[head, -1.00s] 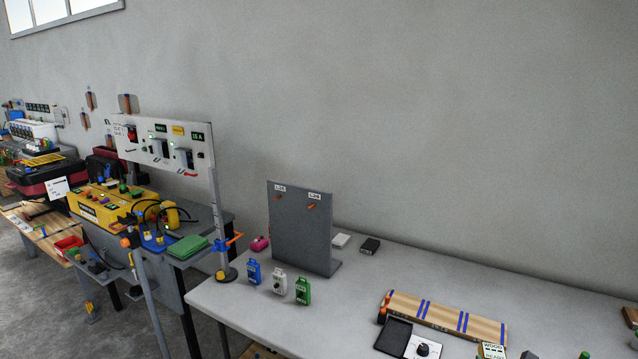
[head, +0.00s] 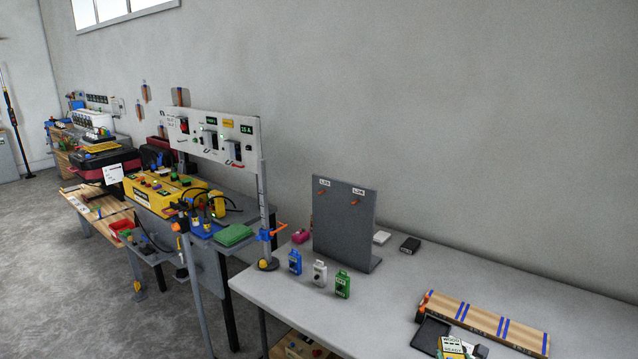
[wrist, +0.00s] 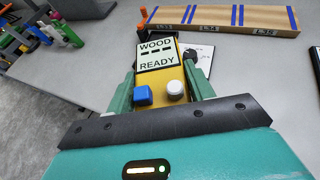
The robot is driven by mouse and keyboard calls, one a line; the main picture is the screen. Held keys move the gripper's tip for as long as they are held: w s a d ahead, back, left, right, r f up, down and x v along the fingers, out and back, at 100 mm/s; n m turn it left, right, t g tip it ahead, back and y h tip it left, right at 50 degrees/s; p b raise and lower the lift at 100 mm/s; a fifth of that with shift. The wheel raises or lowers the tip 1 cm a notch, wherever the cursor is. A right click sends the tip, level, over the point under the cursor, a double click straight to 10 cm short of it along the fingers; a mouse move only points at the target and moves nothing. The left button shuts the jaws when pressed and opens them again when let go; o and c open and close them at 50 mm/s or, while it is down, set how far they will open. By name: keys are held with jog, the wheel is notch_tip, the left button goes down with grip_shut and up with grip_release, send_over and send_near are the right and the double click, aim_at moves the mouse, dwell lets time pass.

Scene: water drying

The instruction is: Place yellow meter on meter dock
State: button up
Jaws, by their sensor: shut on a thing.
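The yellow meter (wrist: 158,92) has a screen reading "WOOD --- READY", with a blue and a white button below it. My gripper (wrist: 160,88) is shut on it, its green fingers on both sides. In the head view the meter (head: 453,346) shows at the bottom edge, in front of the black tray (head: 430,334) and partly over a white card. The card with a dark dial (wrist: 199,58) lies behind the meter in the wrist view. I cannot tell for sure which of these is the meter dock, nor whether the meter touches anything.
A wooden block with blue stripes (head: 490,322) and orange pegs lies behind the tray.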

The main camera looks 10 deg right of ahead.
jog(key=w+a+f+n+y, duration=0.1)
jog(key=w+a+f, duration=0.2)
jog(key=a, duration=0.6)
jog(key=w+a+f+n+y, duration=0.2)
jog(key=w+a+f, duration=0.1)
jog(key=a, duration=0.7)
jog(key=w+a+f+n+t+y, duration=0.1)
jog(key=w+a+f+y, duration=0.1)
jog(key=a, duration=0.7)
jog(key=shift+w+a+f+n, duration=0.4)
jog(key=shift+w+f, duration=0.25)
jog(key=shift+w, duration=0.2)
jog(key=shift+d, duration=0.1)
